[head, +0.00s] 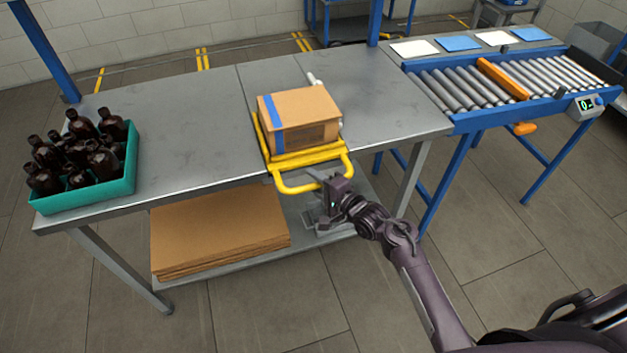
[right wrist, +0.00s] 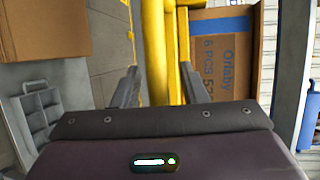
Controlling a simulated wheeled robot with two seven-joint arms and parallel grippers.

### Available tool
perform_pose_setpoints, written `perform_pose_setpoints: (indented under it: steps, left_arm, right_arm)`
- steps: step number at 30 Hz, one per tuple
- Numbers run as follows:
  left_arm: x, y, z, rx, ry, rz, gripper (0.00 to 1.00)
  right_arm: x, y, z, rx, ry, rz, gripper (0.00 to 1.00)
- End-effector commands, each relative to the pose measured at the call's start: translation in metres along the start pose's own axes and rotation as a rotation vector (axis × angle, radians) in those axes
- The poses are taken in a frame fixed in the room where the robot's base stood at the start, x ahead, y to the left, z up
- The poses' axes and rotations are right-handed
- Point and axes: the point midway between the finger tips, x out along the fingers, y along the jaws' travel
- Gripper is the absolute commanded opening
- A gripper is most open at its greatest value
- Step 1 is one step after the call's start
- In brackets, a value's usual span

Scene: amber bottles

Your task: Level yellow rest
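The yellow rest (head: 305,158) is a frame with a looped front handle (head: 300,188) that sticks out past the table's front edge. I cannot tell the exact tilt of the rest. My right gripper (head: 326,180) is at the right part of the handle. In the right wrist view its fingers (right wrist: 157,88) stand apart with a yellow bar (right wrist: 155,45) between them; contact is not clear. My left gripper is not in view.
A teal crate (head: 90,196) of dark brown bottles stands at the table's left end. A roller conveyor (head: 470,92) adjoins the table on the right. Flat cardboard (head: 215,230) lies on the lower shelf. The grey tabletop (head: 195,125) between crate and rest is clear.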

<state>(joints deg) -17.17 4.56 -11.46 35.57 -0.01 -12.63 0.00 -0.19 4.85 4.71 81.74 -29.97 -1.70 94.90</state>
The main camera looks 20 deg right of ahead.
Motion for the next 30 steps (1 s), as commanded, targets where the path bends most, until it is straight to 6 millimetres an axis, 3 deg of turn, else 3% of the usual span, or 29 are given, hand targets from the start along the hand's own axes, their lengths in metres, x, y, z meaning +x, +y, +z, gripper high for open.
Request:
perform_pose_setpoints:
  steps: [6,12,30]
  left_arm:
    - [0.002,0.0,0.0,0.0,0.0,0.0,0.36]
    - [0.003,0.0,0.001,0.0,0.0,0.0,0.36]
    - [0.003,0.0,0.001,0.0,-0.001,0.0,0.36]
  right_arm:
    - [-0.039,0.002,0.0,-0.001,0.001,0.003,0.39]
    - [-0.063,0.001,0.0,0.0,0.0,0.001,0.39]
    - [-0.068,0.001,0.0,-0.001,0.0,0.001,0.39]
